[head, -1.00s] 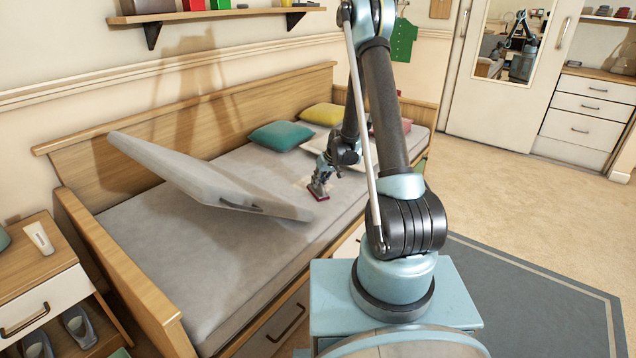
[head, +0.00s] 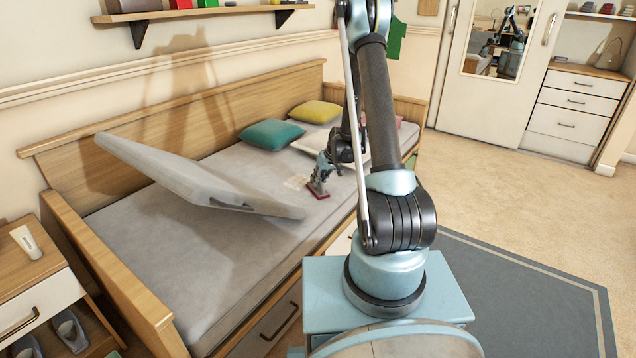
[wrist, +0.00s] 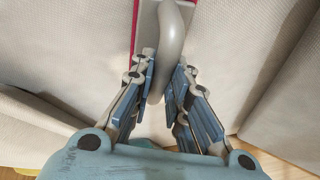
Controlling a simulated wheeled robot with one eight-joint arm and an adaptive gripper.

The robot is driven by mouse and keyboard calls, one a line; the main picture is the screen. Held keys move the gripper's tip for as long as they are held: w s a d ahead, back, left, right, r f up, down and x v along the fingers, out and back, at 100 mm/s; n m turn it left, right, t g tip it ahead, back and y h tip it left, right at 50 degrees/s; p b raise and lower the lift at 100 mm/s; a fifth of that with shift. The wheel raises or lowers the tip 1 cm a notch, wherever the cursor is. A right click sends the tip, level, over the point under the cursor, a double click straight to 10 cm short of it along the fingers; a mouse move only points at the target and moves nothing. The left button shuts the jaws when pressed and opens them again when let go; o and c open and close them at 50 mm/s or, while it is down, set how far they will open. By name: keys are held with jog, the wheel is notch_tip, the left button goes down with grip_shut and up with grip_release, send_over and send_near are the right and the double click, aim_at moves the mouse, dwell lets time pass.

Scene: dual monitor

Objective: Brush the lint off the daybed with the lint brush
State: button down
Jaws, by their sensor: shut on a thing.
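The daybed (head: 205,255) has a grey mattress in a wooden frame along the wall. My gripper (head: 325,165) reaches down over the mattress right of its middle. In the wrist view my gripper (wrist: 163,88) is shut on the grey handle of the lint brush (wrist: 173,35). The lint brush (head: 318,189) has a red edge and sits at the mattress surface; I cannot tell if it touches. A pale patch, perhaps lint (head: 297,182), lies just left of the brush. Individual lint bits are too small to make out.
A teal pillow (head: 271,134) and a yellow pillow (head: 316,112) rest at the back. A nightstand (head: 35,285) stands at the left. Open carpet (head: 500,170) lies to the right.

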jog(key=shift+w+a, duration=1.85)
jog(key=shift+a, duration=0.45)
jog(key=shift+w+a, duration=1.8)
jog(key=shift+a, duration=0.5)
jog(key=shift+w+a, duration=1.85)
jog(key=shift+a, duration=0.45)
jog(key=shift+w+d, duration=0.65)
jog(key=shift+w, duration=0.15)
jog(key=shift+s+d+f, duration=0.1)
jog(key=shift+s+d, duration=1)
jog(key=shift+d, duration=0.3)
jog(key=shift+s+d+r, duration=0.1)
jog(key=shift+s+d, duration=1.05)
jog(key=shift+d, duration=0.3)
jog(key=shift+s+d+f, duration=0.1)
jog(key=shift+s+d, duration=1)
jog(key=shift+d, duration=0.3)
jog(key=shift+s+d, duration=1.05)
jog(key=shift+d, duration=0.3)
jog(key=shift+s+d, duration=1.05)
jog(key=shift+d, duration=0.3)
jog(key=shift+w+d, duration=0.6)
jog(key=shift+w, duration=0.25)
jog(key=shift+w+a, duration=0.6)
jog(key=shift+a, duration=0.15)
jog(key=shift+w+a, duration=0.55)
jog(key=shift+a, duration=0.2)
